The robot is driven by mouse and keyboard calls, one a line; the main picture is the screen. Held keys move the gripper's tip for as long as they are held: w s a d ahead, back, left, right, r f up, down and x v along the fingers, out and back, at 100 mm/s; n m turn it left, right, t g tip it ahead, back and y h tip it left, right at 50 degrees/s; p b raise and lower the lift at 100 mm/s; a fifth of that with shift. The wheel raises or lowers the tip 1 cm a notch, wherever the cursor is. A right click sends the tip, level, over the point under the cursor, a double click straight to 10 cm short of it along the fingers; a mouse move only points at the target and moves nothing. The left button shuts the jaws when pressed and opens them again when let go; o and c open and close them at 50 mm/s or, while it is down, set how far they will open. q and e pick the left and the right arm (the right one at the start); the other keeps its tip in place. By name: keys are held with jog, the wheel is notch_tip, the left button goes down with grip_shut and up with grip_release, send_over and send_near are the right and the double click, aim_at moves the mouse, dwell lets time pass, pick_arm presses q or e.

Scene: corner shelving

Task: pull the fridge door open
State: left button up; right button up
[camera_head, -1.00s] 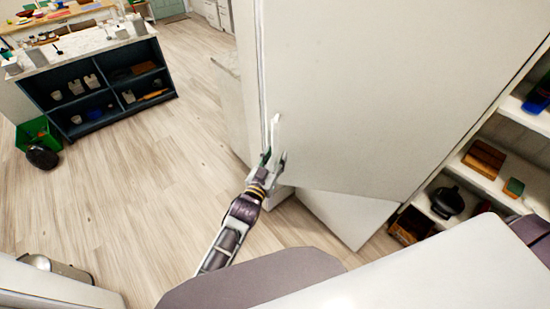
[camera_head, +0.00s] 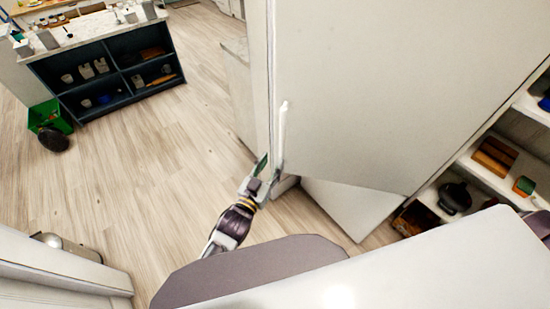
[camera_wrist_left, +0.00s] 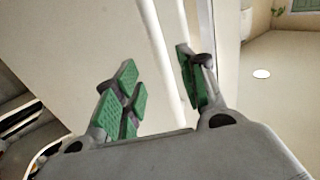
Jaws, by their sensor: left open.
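The fridge door (camera_head: 370,90) is a large off-white panel filling the middle and right of the head view. Its slim white upright handle (camera_head: 283,128) is near the door's left edge. My left gripper (camera_head: 266,172) is at the handle's lower end. In the left wrist view its green-padded fingers (camera_wrist_left: 158,88) are spread apart, and the white handle bar (camera_wrist_left: 160,50) runs through the picture between them. I cannot tell whether either finger touches it. A lower white panel (camera_head: 350,205) shows below the door, at an angle to it. My right gripper is not in view.
Open shelves (camera_head: 485,180) with a dark pot (camera_head: 454,198) and boxes stand close on the right. A dark blue shelf unit (camera_head: 110,80) and a green bin (camera_head: 50,116) stand at the left. The wooden floor (camera_head: 150,160) between is clear.

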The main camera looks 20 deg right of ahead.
pick_arm(q)
jog(key=shift+v, duration=1.55)
jog(key=shift+c, duration=0.2)
